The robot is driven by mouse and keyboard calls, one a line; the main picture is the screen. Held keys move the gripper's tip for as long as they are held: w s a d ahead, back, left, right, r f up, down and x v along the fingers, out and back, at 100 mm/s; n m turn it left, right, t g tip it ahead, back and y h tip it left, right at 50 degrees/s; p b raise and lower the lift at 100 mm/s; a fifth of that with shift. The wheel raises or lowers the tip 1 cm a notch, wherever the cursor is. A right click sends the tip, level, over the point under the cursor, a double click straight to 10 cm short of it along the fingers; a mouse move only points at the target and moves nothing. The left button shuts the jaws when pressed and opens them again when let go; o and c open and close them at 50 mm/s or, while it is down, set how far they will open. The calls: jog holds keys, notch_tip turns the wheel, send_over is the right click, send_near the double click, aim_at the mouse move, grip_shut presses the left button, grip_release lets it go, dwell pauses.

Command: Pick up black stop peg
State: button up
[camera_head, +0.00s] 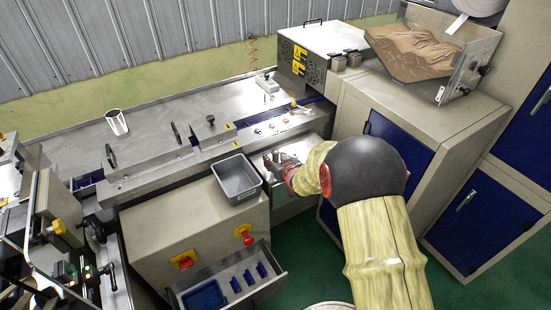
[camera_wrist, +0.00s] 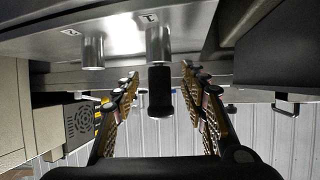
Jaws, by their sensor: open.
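In the wrist view, which looks upside down, a black peg (camera_wrist: 160,95) on a shiny metal cylinder (camera_wrist: 158,45) is between the two fingers of my gripper (camera_wrist: 160,74). The fingers are spread, with visible gaps on both sides of the peg. In the head view my gripper (camera_head: 282,161) is over the metal surface right of the grey bin, and the peg cannot be made out there.
Another metal cylinder (camera_wrist: 92,52) stands beside the peg. In the head view a grey bin (camera_head: 238,195) is left of my gripper, and a beige cabinet (camera_head: 395,125) rises on the right. An open drawer (camera_head: 274,279) juts out below.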

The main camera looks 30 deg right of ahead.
jog(key=shift+c, duration=1.1)
grip_shut()
